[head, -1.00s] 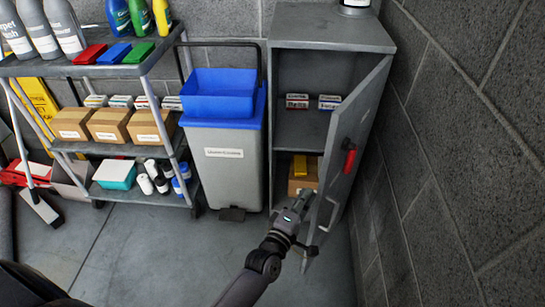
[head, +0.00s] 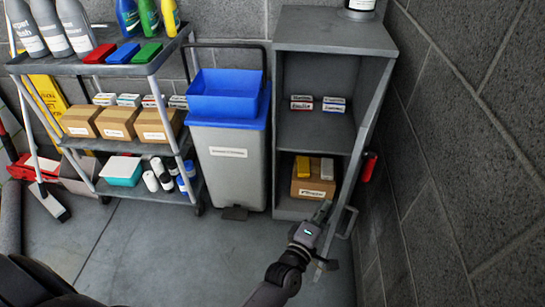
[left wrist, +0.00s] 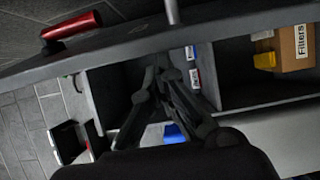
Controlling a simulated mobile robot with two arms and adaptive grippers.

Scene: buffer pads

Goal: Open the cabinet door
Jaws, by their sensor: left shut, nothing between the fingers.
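The grey metal cabinet (head: 335,32) stands against the back wall with its door (head: 362,135) swung wide open to the right, seen nearly edge-on. A red handle (head: 369,167) and a lower metal handle (head: 347,222) are on the door's outer face. My left gripper (head: 322,208) is shut and empty, at the inner side of the door near its lower part. I cannot tell whether it touches the door. In the left wrist view the shut fingers (left wrist: 160,70) lie just below the door's long grey edge (left wrist: 110,48), with the red handle (left wrist: 72,25) beyond it. My right gripper is not seen.
Inside the cabinet are small labelled boxes (head: 318,104) and a cardboard box (head: 312,186) with a yellow item. A grey bin (head: 228,165) and a loaded cart (head: 92,69) stand left. A block wall (head: 460,130) is close on the right. Floor in front is clear.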

